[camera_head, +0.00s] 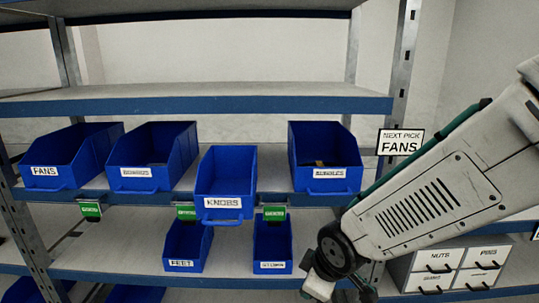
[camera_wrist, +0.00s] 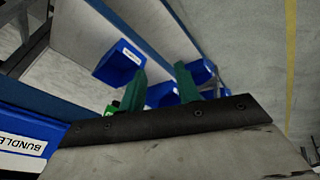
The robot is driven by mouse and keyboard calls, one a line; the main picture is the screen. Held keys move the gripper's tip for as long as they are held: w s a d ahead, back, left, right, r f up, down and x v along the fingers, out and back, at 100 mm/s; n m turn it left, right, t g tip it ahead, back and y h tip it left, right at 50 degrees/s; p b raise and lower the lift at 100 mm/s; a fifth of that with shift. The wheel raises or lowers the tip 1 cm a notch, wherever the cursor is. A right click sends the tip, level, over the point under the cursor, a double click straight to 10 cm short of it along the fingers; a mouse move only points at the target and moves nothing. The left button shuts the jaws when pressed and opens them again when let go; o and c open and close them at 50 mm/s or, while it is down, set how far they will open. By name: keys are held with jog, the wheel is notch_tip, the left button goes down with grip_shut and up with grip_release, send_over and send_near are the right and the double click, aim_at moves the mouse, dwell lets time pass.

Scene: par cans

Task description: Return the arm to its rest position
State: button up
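My arm (camera_head: 430,205) reaches in from the right in the head view, in front of the right end of the shelf rack. Its wrist is low, near the right post, and the gripper end is partly cut off by the bottom edge. In the wrist view my gripper (camera_wrist: 161,84) shows two green fingers spread apart with nothing held between them. Blue bins and shelf boards lie beyond the fingers.
The blue KNOBS bin (camera_head: 225,186) juts out past the shelf edge. The FANS bin (camera_head: 68,156) and others stand on the same shelf. White drawers (camera_head: 452,268) sit behind my wrist. A sign (camera_head: 401,142) reads NEXT PICK FANS. The upper shelf (camera_head: 200,99) is empty.

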jog(key=s+d+r+m+g+h, duration=0.2)
jog(key=s+d+r+m+g, duration=0.1)
jog(key=s+d+r+m, duration=0.9)
jog(key=s+d+r, duration=0.3)
jog(key=s+d, duration=0.2)
jog(key=s, duration=0.1)
jog(key=shift+s+d+m, duration=0.25)
jog(key=shift+d+m, duration=0.05)
jog(key=shift+a, duration=0.1)
